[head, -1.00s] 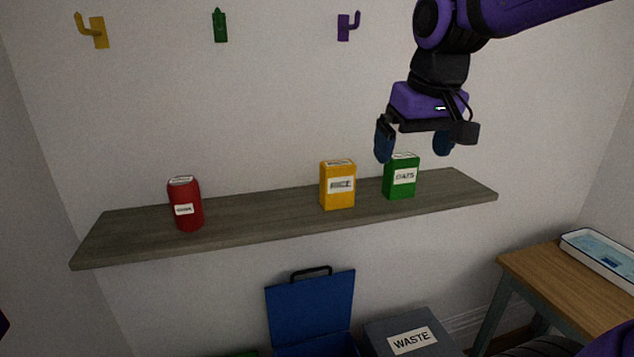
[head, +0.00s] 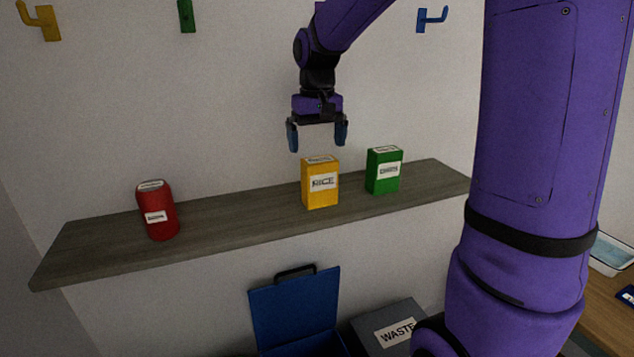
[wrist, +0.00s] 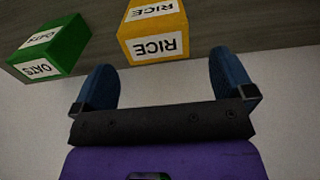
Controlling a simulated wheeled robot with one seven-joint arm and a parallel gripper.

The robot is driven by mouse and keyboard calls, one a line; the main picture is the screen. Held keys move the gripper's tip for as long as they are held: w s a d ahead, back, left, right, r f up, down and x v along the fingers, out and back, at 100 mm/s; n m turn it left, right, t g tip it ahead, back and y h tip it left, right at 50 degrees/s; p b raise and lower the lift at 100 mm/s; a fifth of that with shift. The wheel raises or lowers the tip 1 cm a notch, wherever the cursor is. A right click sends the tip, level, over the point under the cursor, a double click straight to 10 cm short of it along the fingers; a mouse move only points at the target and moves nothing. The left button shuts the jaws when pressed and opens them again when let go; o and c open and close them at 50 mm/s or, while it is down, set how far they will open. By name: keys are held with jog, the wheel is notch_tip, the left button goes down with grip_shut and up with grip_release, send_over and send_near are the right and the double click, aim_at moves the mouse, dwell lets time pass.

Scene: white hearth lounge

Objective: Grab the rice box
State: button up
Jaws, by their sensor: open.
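The rice box (head: 320,193) is a yellow carton with a white RICE label, standing upright on the shelf in the head view. In the wrist view the rice box (wrist: 152,33) is at the top, beyond the fingertips and roughly between them. My gripper (head: 318,141) is open and empty, a little above the rice box in the head view. Its two blue fingers also show in the wrist view (wrist: 163,75), spread wider than the box. The fingers do not appear to touch the box.
The green oats box (head: 383,172) stands on the shelf (head: 232,213) just right of the rice box. A red container (head: 157,212) stands further left, with clear shelf between. Below are a blue open-lidded box (head: 296,308) and a grey waste bin (head: 385,322). Hooks line the wall above.

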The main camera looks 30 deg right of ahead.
aim_at(320, 159)
jog(key=shift+s+d+f, duration=0.1)
jog(key=shift+d+f, duration=0.05)
jog(key=shift+f, duration=1.6)
jog(key=shift+s+d+f, duration=0.1)
jog(key=shift+f, duration=1.6)
jog(key=c, duration=0.8)
